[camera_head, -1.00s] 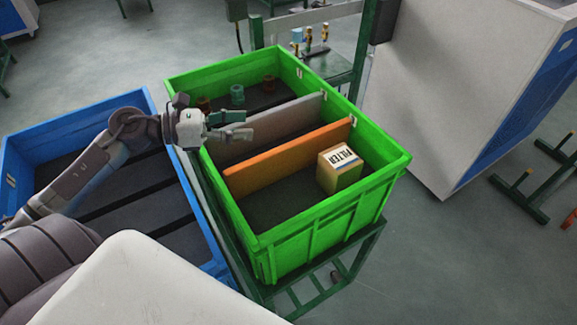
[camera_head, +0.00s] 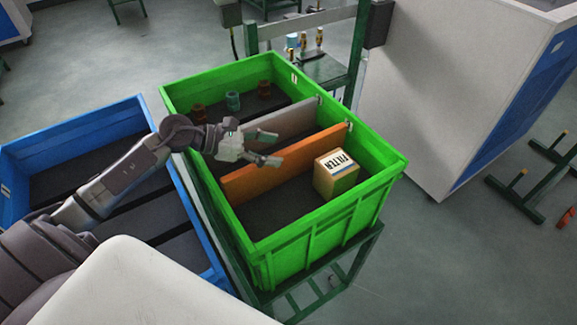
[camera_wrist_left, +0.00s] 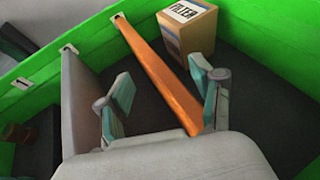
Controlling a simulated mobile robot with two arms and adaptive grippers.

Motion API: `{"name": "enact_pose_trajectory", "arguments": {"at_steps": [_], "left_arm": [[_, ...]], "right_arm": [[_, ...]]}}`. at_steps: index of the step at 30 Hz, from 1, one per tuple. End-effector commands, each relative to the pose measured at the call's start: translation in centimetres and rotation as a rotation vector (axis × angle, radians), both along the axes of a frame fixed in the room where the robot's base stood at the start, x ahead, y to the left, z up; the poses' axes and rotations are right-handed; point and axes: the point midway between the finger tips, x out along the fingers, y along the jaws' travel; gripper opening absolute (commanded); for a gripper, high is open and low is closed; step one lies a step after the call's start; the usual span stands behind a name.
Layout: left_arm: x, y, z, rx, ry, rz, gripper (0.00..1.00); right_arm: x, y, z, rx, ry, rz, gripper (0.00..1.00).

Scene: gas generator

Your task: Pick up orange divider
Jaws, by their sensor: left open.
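The orange divider (camera_head: 304,160) stands upright across the green crate (camera_head: 328,222), between the grey divider and the filter box. In the left wrist view the orange divider (camera_wrist_left: 160,77) runs away from the gripper, its near end close to the right finger. My left gripper (camera_head: 271,148) is open and empty, over the crate near the orange divider's left part. In the left wrist view the fingers of my left gripper (camera_wrist_left: 166,103) are spread, with the divider's top edge between them, nearer the right one. I cannot tell whether they touch it. My right gripper is not in view.
A grey divider (camera_head: 285,122) stands parallel behind the orange one. A filter box (camera_head: 336,175) sits in the front compartment. Several small fittings (camera_head: 233,100) are in the back compartment. A blue crate (camera_head: 88,122) is at the left, a white cabinet (camera_head: 450,80) at the right.

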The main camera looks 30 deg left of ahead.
Motion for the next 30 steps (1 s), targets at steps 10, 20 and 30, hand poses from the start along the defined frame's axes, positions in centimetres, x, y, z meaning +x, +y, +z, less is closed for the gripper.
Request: {"name": "enact_pose_trajectory", "arguments": {"at_steps": [10, 20, 30], "left_arm": [[2.2, -2.4, -1.3, -0.001, 0.000, 0.000, 0.66], [2.2, -2.4, -1.3, -0.001, -0.001, 0.000, 0.39], [2.2, -2.4, -1.3, 0.000, 0.000, 0.000, 0.00]], "right_arm": [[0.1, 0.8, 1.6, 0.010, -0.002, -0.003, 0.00], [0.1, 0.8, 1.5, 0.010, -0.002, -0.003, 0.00], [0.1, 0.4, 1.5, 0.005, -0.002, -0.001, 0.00]]}}
